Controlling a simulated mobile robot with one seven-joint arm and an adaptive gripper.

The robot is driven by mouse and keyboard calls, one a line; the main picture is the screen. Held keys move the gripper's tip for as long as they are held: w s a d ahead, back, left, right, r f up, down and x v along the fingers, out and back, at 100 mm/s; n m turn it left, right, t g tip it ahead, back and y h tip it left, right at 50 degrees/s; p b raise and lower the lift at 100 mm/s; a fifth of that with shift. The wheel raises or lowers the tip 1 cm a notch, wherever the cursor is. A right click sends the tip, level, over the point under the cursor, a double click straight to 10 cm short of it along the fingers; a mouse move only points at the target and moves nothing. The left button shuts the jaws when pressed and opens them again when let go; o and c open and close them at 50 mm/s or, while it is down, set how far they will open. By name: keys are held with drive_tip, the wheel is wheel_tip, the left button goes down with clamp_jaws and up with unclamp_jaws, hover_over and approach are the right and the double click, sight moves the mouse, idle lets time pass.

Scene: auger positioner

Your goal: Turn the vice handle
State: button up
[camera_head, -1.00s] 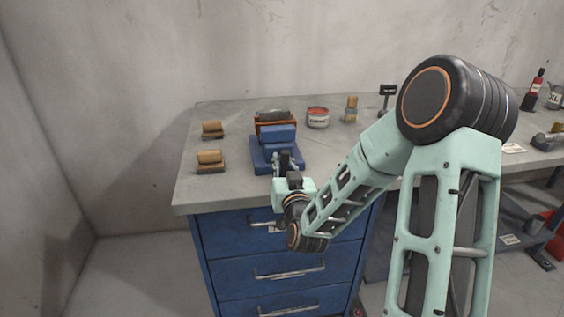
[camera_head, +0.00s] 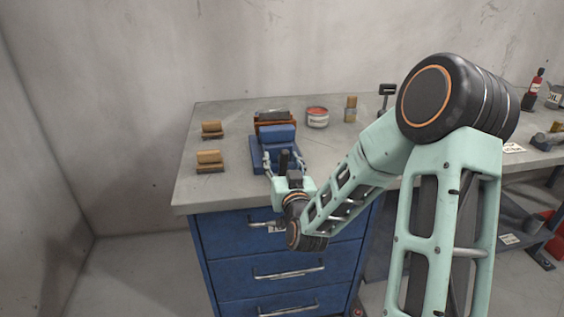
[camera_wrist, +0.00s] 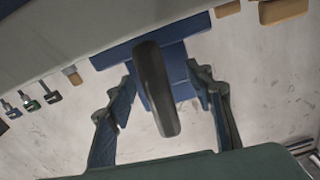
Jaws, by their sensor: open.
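The blue vice (camera_head: 278,133) stands on the grey bench top near its front left part. Its dark, rounded handle (camera_head: 284,161) shows at its front, just above my gripper (camera_head: 283,157). In the wrist view the dark handle (camera_wrist: 157,92) stands large in the middle, with the blue vice body (camera_wrist: 180,78) behind it. My gripper (camera_wrist: 163,82) is open, one finger on each side of the handle. Gaps show between both fingers and the handle, so neither finger appears to touch it. The vice's lower front is partly hidden by my gripper and wrist.
Two wooden-topped blocks (camera_head: 209,157) lie left of the vice. An orange-brown box (camera_head: 266,118) sits behind it. A red and white tin (camera_head: 317,117) and a small wooden-handled item (camera_head: 351,108) stand to the right. Blue drawers (camera_head: 287,268) with metal handles are below the bench top.

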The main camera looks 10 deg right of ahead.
wheel_tip(320, 180, up, 10)
drive_tip(key=shift+f, duration=0.1)
idle(0.4)
